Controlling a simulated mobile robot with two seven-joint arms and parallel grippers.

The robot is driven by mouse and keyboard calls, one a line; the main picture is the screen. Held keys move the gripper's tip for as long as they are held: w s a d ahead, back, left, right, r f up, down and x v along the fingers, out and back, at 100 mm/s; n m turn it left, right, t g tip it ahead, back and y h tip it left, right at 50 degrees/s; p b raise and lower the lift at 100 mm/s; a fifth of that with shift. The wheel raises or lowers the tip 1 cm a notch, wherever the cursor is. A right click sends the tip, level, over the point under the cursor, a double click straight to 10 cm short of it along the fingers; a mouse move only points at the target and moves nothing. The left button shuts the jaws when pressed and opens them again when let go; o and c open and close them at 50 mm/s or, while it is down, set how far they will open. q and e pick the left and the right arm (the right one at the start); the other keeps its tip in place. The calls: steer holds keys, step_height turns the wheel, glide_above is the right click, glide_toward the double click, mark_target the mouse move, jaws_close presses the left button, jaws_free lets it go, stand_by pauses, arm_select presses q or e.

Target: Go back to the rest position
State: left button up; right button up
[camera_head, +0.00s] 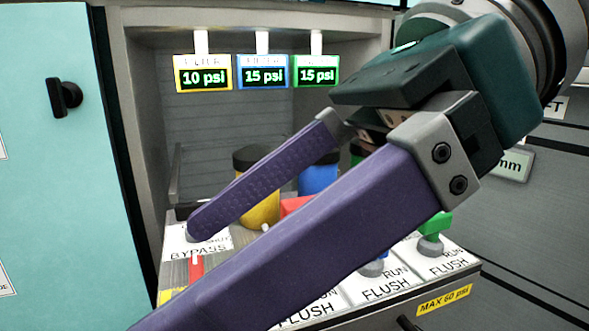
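My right gripper (180,275) comes in from the right, very close to the camera. Its two long purple fingers stand apart with a gap between them, and I see nothing held. They cross in front of the panel and hide much of its middle. My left gripper is not in view. Behind the fingers stand a yellow canister (261,208) with a black cap, a blue canister (318,174) and a mostly hidden green one.
A cabinet recess holds three displays: yellow 10 psi (203,74), blue 15 psi (263,73), green 15 psi (316,72). A red lever (196,268) and a green handle (437,224) are on the panel. A cyan door (55,190) is left; grey fronts (535,215) are right.

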steer(key=w+a+r+m+t+y, duration=0.1)
steer(key=w+r+m+t+y, duration=0.3)
steer(key=r+m+t+y, duration=0.55)
steer(key=w+d+f+m+t+h, duration=0.2)
steer(key=w+d+m+t+h, duration=0.35)
steer(key=m, duration=0.65)
steer(key=w+d+f+m+t+h, duration=0.25)
steer(key=d+m+t+h, duration=0.55)
steer(key=m, duration=0.5)
steer(key=s+d+f+m+g+h, duration=0.3)
steer(key=d+f+m+g+h, duration=0.15)
steer(key=d+f, duration=0.2)
steer(key=s+d+f+m+g+h, duration=0.2)
steer(key=d+f+m+g+h, duration=0.15)
steer(key=d+f+m, duration=0.35)
steer(key=s+d+f+m+g+h, duration=0.1)
steer(key=s+d+f+g, duration=0.3)
steer(key=s, duration=0.4)
steer(key=s+d+f+m+g+h, duration=0.1)
steer(key=s+d+f+m+g, duration=0.1)
steer(key=s+f+g, duration=0.5)
steer(key=s+a+m+t+y, duration=0.2)
steer(key=a+m+y, duration=0.2)
steer(key=a, duration=0.7)
step_height(320, 180, up, 72)
steer(key=p, duration=7.3)
steer(key=shift+s+d+r+h, duration=0.15)
steer(key=shift+d+h, duration=0.05)
steer(key=shift+h, duration=0.1)
